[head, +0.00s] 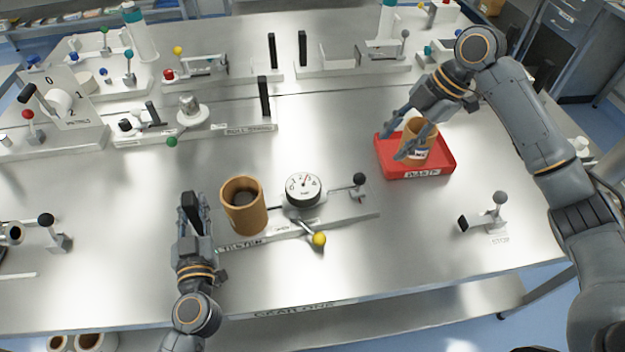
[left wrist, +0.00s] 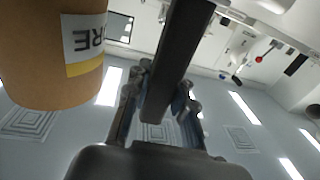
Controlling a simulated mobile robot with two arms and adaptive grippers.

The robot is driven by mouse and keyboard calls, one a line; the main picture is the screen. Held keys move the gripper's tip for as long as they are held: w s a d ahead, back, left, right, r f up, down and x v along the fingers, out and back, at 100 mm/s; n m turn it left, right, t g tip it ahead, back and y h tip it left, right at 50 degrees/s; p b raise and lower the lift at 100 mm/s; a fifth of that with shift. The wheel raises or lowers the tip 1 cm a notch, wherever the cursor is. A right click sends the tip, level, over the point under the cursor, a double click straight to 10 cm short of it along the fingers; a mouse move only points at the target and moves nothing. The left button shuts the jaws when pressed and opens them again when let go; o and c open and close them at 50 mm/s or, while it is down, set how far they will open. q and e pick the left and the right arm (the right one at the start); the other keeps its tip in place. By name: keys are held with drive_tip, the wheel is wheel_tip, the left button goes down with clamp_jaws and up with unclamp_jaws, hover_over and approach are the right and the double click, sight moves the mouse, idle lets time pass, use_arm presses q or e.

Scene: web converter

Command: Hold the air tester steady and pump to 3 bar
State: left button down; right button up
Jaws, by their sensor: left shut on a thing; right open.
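The air tester's round white gauge (head: 303,188) sits mid-table, with a short red needle near the top of the dial; the exact reading is too small to tell. A black-knobbed lever (head: 359,180) is on its right and a yellow-knobbed lever (head: 317,238) in front. A brown core (head: 243,205) stands on its left; a labelled brown core also shows in the left wrist view (left wrist: 40,60). My left gripper (head: 193,205) is shut on a dark upright bar (left wrist: 178,70), left of the core. My right gripper (head: 395,135) is open beside a second brown core (head: 419,145).
A red tray (head: 433,172) under the second core stands at the right. A small lever with a grey knob (head: 499,199) is near the right front. Lever stations and dark posts (head: 264,97) line the back. The table's front centre (head: 270,280) is clear.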

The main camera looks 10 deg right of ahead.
sight(359, 183)
clamp_jaws()
drive_tip(key=d+f+n+y, duration=0.1)
drive_tip(key=d+n, duration=0.3)
drive_tip(key=n, duration=1.2)
drive_tip(key=d+f+n+y, duration=0.15)
drive_tip(key=d+n, duration=0.25)
drive_tip(key=n, duration=1.1)
drive_tip(key=shift+y, duration=0.25)
drive_tip(key=shift+a+r+x, duration=0.25)
drive_tip(key=shift+a+x, duration=0.05)
drive_tip(key=shift+x, duration=1.75)
drive_tip(key=shift+a+r+x, duration=0.3)
drive_tip(key=shift+a+x, duration=0.05)
drive_tip(key=shift+x, duration=1.7)
drive_tip(key=shift+a+r+x, duration=0.25)
drive_tip(key=shift+a+x, duration=0.05)
drive_tip(key=shift+x, duration=1.75)
